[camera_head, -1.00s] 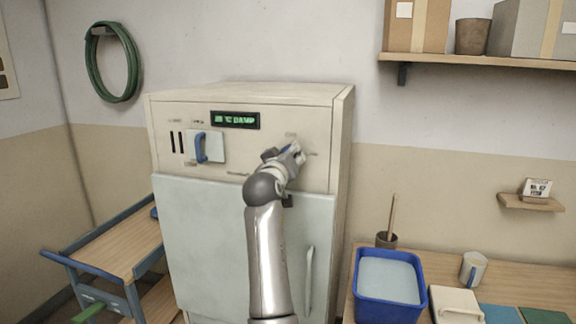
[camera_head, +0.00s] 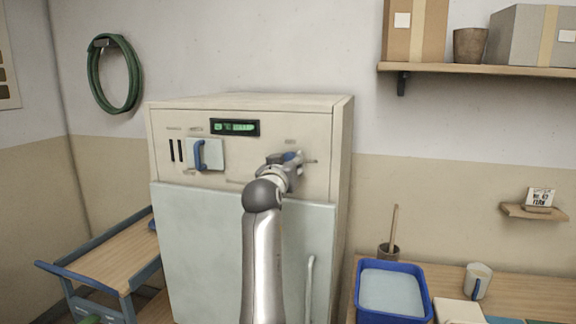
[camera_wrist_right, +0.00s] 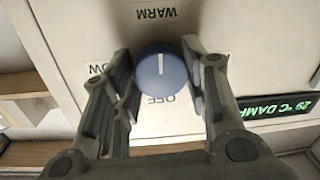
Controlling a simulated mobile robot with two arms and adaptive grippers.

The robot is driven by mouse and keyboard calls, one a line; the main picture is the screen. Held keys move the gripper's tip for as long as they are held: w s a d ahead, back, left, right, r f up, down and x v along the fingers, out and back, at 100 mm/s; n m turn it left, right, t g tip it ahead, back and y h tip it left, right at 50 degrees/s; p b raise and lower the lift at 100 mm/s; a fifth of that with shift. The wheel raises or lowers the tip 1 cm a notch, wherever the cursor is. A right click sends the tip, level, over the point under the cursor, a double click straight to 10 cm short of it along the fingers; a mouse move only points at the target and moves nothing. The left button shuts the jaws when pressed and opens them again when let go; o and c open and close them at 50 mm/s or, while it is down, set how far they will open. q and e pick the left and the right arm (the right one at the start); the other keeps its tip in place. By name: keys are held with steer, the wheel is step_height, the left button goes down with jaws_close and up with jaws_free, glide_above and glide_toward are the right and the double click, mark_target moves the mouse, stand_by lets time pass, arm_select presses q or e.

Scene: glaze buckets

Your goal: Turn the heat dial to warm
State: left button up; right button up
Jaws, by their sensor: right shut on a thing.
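The heat dial (camera_wrist_right: 163,73) is a round blue knob with a white line in the right wrist view. That line runs upright in the picture, towards the upside-down WARM label (camera_wrist_right: 157,14); the OFF label (camera_wrist_right: 162,99) is on the opposite side and LOW (camera_wrist_right: 103,68) is at the left. My right gripper (camera_wrist_right: 163,80) is shut on the dial, one finger on each side. In the head view my right gripper (camera_head: 290,160) is at the cabinet's upper right panel and mostly covers the dial (camera_head: 291,156). My left gripper is not in view.
The cream cabinet (camera_head: 240,103) has a green-lit display (camera_head: 235,127) and a blue-handled lever plate (camera_head: 212,155). A cart (camera_head: 107,262) stands at left. A blue basin (camera_head: 358,300) and a mug (camera_head: 478,281) are on the bench at right.

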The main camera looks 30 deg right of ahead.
steer(key=shift+f, duration=0.25)
steer(key=o, duration=0.9)
steer(key=shift+c, duration=0.2)
steer(key=shift+o, duration=1)
steer(key=shift+r, duration=0.15)
steer(key=shift+s+a, duration=0.1)
steer(key=v, duration=0.7)
steer(key=shift+a, duration=0.1)
